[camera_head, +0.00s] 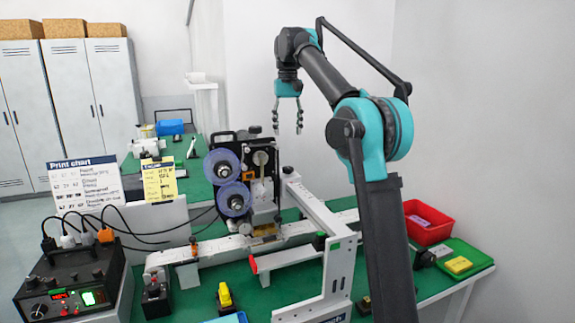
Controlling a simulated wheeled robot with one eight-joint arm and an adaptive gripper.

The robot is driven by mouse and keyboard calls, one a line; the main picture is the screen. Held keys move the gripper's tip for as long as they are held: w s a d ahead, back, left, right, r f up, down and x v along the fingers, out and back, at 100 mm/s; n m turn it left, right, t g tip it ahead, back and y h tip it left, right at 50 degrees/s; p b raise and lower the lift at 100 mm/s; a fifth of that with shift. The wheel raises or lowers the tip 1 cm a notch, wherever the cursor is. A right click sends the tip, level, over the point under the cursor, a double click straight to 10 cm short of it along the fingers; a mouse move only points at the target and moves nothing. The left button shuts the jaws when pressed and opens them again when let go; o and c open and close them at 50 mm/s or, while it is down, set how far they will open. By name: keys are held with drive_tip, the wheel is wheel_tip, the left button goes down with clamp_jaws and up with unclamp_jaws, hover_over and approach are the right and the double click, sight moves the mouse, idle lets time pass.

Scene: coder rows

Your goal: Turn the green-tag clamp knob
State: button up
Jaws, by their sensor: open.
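A coding machine (243,185) with two blue-violet reels stands on the green bench behind a white frame. A small green patch (335,246) shows on the upright white plate of the frame, with a small dark knob-like part (320,241) just left of it. I cannot tell for sure that this is the green-tag clamp knob. My gripper (288,118) is open and empty, fingers pointing down. It hangs in the air above and right of the machine, well above the green patch and apart from everything.
A black control box (70,277) with plugs and cables stands at the left front. A red-ended bar (253,264) and a yellow item (225,295) are on the bench. A red bin (427,222) and green tray (478,255) are at the right. My arm covers part of the bench.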

sight(288, 168)
wheel_tip(288, 168, down, 13)
drive_tip(key=shift+f, duration=0.15)
idle(0.4)
drive_tip(key=c, duration=1.1)
